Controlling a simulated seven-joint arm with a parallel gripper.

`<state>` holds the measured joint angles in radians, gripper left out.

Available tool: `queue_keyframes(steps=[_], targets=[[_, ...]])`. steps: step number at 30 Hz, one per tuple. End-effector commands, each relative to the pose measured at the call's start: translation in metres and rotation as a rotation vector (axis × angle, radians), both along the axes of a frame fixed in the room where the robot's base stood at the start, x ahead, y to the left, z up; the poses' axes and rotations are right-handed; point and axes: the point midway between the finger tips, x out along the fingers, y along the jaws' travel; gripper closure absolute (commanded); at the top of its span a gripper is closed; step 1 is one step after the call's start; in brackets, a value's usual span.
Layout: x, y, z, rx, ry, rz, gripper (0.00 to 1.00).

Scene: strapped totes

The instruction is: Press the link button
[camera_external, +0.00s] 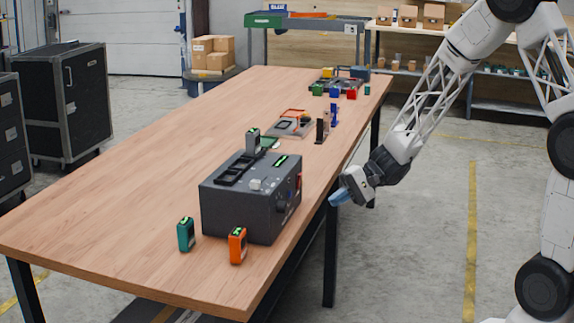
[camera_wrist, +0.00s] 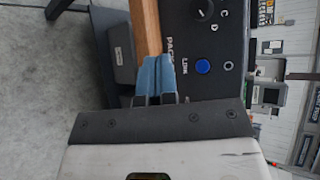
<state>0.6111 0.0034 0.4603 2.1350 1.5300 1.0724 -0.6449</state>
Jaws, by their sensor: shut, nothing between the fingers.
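The link button is a round blue button (camera_wrist: 203,66) beside the word "LINK" on the dark panel of a box, seen in the wrist view. The box (camera_external: 236,209) stands on the wooden table in the external view, where its button is too small to make out. My gripper (camera_wrist: 159,60) is shut, its two blue fingers together and empty. In the wrist view the fingertips are left of the button and appear apart from it. In the external view my gripper (camera_external: 337,198) is beyond the table's right edge, right of the box.
The wooden table (camera_external: 120,220) holds the box. A teal device (camera_external: 186,234) and an orange device (camera_external: 238,245) stand in front of it. Trays and small coloured blocks lie farther back. The floor right of the table is clear.

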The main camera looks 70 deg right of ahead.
Motion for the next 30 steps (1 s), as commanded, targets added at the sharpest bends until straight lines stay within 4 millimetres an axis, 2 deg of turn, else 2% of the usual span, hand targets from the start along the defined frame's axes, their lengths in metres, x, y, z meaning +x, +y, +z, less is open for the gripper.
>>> queue_keyframes(steps=[5,20,30], targets=[[0.002,-0.008,-0.005,0.011,-0.006,-0.024,1.0],[0.005,-0.008,-0.004,0.01,-0.006,-0.023,1.0],[0.026,-0.008,-0.004,0.008,-0.006,-0.022,1.0]])
